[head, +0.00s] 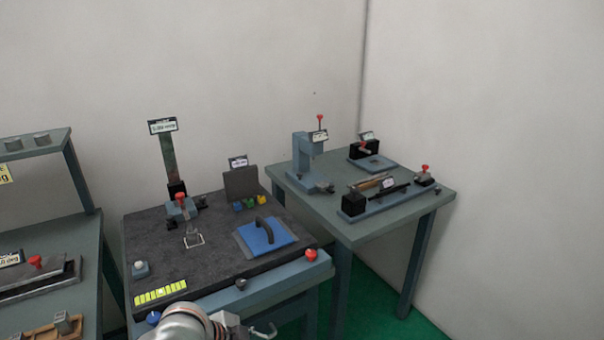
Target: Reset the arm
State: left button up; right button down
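My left arm (185,325) enters at the bottom edge, left of the middle, as a silver-grey rounded link. My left gripper (262,331) is beside it, partly cut off by the bottom edge. One hooked finger shows, so I cannot tell how far it is open. It appears in front of the near edge of the middle bench, and nothing is seen held in it. My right gripper is not in view.
The middle bench has a dark top (205,255) with a red-topped fixture (181,207), a blue plate with a handle (266,237) and a yellow-green strip (160,292). A right table (400,215) holds several fixtures. A shelved bench (45,240) stands left. Green floor (385,305) shows lower right.

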pick_arm(q)
jog(key=s+a+f+n+t+y, duration=0.1)
jog(key=s+a+f+n+t, duration=0.1)
jog(key=s+a+f+n, duration=0.4)
jog(key=s+a+f+n+t+y, duration=0.2)
jog(key=s+a+f+n, duration=0.4)
jog(key=s, duration=0.5)
jog(key=shift+s+f+t, duration=0.3)
jog(key=shift+f+t, duration=0.45)
jog(key=shift+t, duration=0.05)
